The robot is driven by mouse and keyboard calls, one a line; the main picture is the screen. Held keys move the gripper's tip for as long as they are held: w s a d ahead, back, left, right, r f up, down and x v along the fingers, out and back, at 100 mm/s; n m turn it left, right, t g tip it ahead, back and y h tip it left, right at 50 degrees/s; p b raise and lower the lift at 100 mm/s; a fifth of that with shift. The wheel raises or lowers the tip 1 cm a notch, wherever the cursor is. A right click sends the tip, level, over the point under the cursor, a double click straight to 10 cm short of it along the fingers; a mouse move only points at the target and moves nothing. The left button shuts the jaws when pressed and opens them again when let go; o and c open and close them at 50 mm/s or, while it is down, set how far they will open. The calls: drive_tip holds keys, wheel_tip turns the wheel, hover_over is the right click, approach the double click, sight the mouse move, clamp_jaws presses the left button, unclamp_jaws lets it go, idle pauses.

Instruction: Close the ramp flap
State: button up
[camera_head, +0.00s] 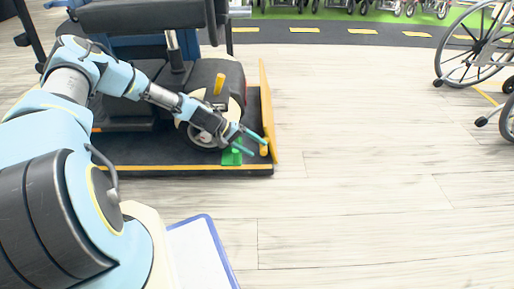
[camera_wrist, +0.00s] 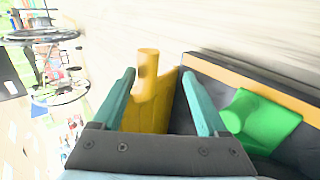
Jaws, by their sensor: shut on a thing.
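The yellow ramp flap (camera_head: 267,105) stands up, close to upright, along the right edge of the dark platform (camera_head: 180,168). A short yellow cylindrical grip (camera_head: 264,149) sits near the flap's front end; it also shows in the wrist view (camera_wrist: 148,62). My gripper (camera_head: 256,145) reaches over the platform from the left with its teal fingers at this grip. In the wrist view my gripper (camera_wrist: 158,80) has one finger on each side of the yellow part, shut on it. The exact contact is hard to see.
A green block (camera_head: 232,155) lies on the platform beside my gripper. A scooter wheel (camera_head: 205,133) and dark seat stand on the platform close to my forearm. A wheelchair (camera_head: 478,55) is at the far right. The pale floor between is clear.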

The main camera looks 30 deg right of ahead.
drive_tip(key=p+v, duration=0.2)
drive_tip(key=v, duration=0.7)
drive_tip(key=shift+p, duration=0.3)
drive_tip(key=shift+a, duration=0.1)
drive_tip(key=s+a+r+n+t+y+p, duration=0.1)
drive_tip(key=s+a+r+t+y, duration=0.2)
drive_tip(key=a+r, duration=0.75)
drive_tip(key=s+a+r+n+t+y+p, duration=0.1)
drive_tip(key=s+a+r+n+y+p, duration=0.3)
drive_tip(key=a+r, duration=0.6)
drive_tip(key=s+a+r+m+t+y+b, duration=0.15)
drive_tip(key=s+a+r, duration=0.35)
drive_tip(key=a+r, duration=0.5)
wheel_tip(320, 180, up, 39)
drive_tip(key=p, duration=3.8)
drive_tip(key=shift+s+d+r, duration=0.15)
drive_tip(key=shift+d+r, duration=0.05)
drive_tip(key=shift+d, duration=0.05)
